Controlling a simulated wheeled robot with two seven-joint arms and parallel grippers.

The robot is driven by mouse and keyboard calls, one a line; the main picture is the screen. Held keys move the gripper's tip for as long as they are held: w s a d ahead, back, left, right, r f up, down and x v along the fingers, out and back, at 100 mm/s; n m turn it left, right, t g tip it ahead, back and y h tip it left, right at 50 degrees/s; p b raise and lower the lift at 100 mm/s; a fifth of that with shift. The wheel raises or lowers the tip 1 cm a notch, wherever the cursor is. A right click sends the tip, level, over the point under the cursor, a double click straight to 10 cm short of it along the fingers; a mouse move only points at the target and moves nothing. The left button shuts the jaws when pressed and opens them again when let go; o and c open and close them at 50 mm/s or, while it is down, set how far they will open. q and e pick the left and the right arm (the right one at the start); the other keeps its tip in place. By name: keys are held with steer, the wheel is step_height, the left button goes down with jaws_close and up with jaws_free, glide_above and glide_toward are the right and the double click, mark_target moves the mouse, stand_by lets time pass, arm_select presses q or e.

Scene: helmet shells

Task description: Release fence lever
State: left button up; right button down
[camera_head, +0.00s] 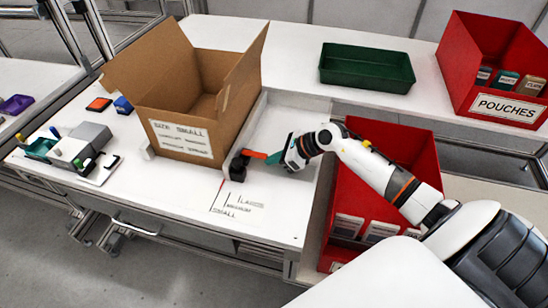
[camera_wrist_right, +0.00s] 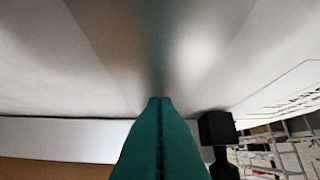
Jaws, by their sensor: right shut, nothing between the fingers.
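The fence lever, a short orange-red bar (camera_head: 254,154) on a black block (camera_head: 238,166), sits on the white table just right of the cardboard box. My right gripper (camera_head: 286,164) is at the right end of the orange bar, its teal fingers shut with nothing between them. I cannot tell whether the fingers touch the bar. In the right wrist view the shut fingers (camera_wrist_right: 158,102) point toward a pale surface, and a black block (camera_wrist_right: 216,128) stands to their right. The orange bar is not seen there. My left gripper is not in view.
Printed size lines (camera_head: 238,204) lie in front. A red bin (camera_head: 345,200) is below my right arm. A green tray (camera_head: 366,68) and a red POUCHES bin (camera_head: 492,68) stand behind.

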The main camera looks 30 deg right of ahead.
mark_target(265, 155)
steer(key=shift+w+r+g+h+p, duration=0.15)
steer(key=shift+r+g+h+p, duration=0.9)
steer(key=shift+r+p, duration=1)
steer(key=shift+w+a+f+g+p, duration=0.1)
steer(key=shift+g+p, duration=0.35)
steer(key=shift+p, duration=0.25)
steer(key=shift+w+a+r+g+h+p, duration=0.2)
steer(key=shift+r+g+h+p, duration=0.3)
steer(key=shift+g+h, duration=0.25)
steer(key=shift+w+a+r+g+h, duration=0.25)
steer(key=shift+r+g+h, duration=0.1)
steer(key=shift+g+h, duration=0.15)
steer(key=shift+w+a+r+g+h, duration=0.2)
steer(key=shift+r+g+h, duration=0.1)
steer(key=shift+g+h, duration=0.15)
steer(key=shift+w+a+r+b, duration=0.65)
steer(key=shift+w+r+b, duration=0.1)
steer(key=shift+b, duration=0.15)
steer(key=shift+a, duration=0.1)
steer(key=shift+r, duration=0.15)
steer(key=shift+r+p, duration=0.55)
steer(key=shift+r, duration=0.2)
